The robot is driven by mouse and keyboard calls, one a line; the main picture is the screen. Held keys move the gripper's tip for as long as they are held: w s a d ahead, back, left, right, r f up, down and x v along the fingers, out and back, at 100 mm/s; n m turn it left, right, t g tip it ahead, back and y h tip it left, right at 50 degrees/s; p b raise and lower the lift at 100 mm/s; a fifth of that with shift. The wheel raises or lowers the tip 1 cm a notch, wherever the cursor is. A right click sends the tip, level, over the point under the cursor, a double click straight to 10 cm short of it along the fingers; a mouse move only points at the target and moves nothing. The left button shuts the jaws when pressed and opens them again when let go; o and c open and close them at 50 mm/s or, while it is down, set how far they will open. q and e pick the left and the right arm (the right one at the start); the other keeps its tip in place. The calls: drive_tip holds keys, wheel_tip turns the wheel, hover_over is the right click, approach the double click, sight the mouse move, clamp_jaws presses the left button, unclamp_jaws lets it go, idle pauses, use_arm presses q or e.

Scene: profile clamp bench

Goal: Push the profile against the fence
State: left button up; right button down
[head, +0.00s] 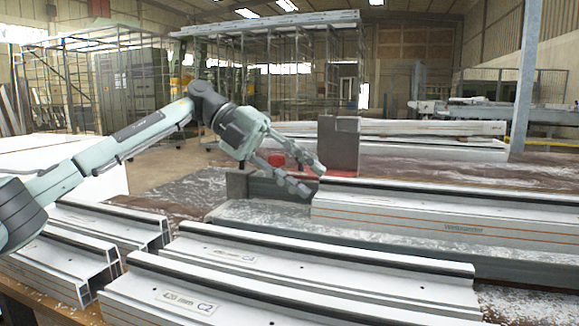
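A long white profile (440,225) with thin orange lines and a dark strip along its top lies on the bench at the right. Its left end is close to my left gripper. My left gripper (316,182) reaches down from the left, with its two fingers apart and nothing visible between them. The fingertips are just above and beside the profile's left end; I cannot tell whether they touch it. A dark grey bar (270,190), which looks like the fence, runs behind this end. The profile hides any gap between them. My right gripper is not in view.
A brown-grey block (338,145) stands behind the profile's end, with a red part (277,158) to its left. Labelled white profiles (300,262) lie in front, and more (100,222) lie at left.

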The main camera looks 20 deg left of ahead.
sight(329, 193)
use_arm(q)
drive_tip(key=shift+x, duration=2.35)
clamp_jaws()
drive_tip(key=shift+o, duration=1.6)
unclamp_jaws()
drive_tip(key=v, duration=1.2)
